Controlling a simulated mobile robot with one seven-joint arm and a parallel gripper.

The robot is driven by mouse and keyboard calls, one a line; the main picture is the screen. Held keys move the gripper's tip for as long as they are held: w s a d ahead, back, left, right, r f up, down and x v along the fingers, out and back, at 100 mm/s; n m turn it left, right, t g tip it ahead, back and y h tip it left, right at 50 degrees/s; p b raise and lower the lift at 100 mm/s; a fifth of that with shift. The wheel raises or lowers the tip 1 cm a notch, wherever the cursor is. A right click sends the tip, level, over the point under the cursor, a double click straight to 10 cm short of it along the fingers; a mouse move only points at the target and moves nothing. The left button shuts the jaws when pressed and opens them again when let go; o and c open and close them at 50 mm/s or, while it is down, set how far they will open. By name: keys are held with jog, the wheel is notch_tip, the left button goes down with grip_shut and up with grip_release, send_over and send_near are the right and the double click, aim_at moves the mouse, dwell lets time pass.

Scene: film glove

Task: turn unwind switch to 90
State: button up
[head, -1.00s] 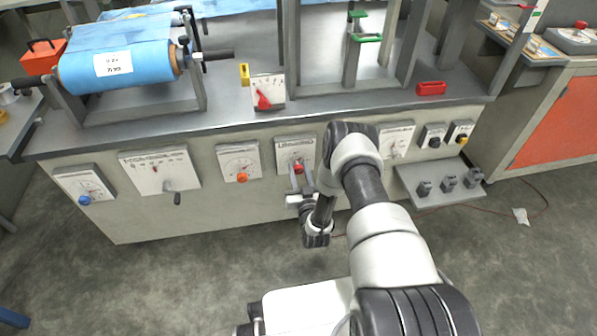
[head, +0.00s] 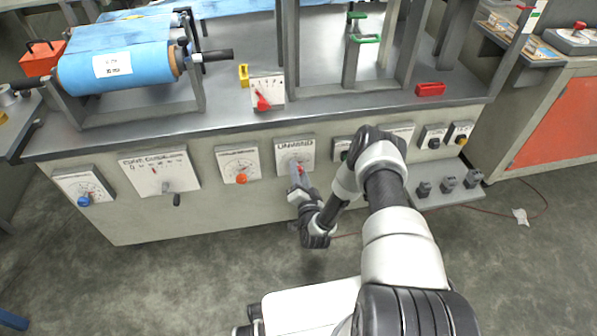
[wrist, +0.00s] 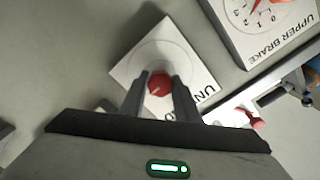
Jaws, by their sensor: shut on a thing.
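The unwind switch is a red round knob (wrist: 159,84) on a white square plate (wrist: 190,50) whose label shows only in part as "UN" in the wrist view. My gripper (wrist: 161,78) has one finger on each side of the knob and is shut on it. The plate looks turned relative to my gripper in the wrist view. In the head view the plate (head: 283,155) is on the front panel, and my gripper (head: 298,174) reaches it from below, covering most of the knob. I cannot read the knob's angle on its scale.
The upper brake plate (wrist: 262,25) with its orange knob is beside it; in the head view its orange knob (head: 241,179) is to the left. A white plate with a red pointer (head: 263,103) stands above. A shelf (head: 440,196) with several dark blocks juts out at right.

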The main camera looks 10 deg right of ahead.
jog(key=shift+w+r+m, duration=0.15)
jog(key=shift+m, duration=0.15)
jog(key=o, duration=1)
jog(key=shift+o, duration=0.2)
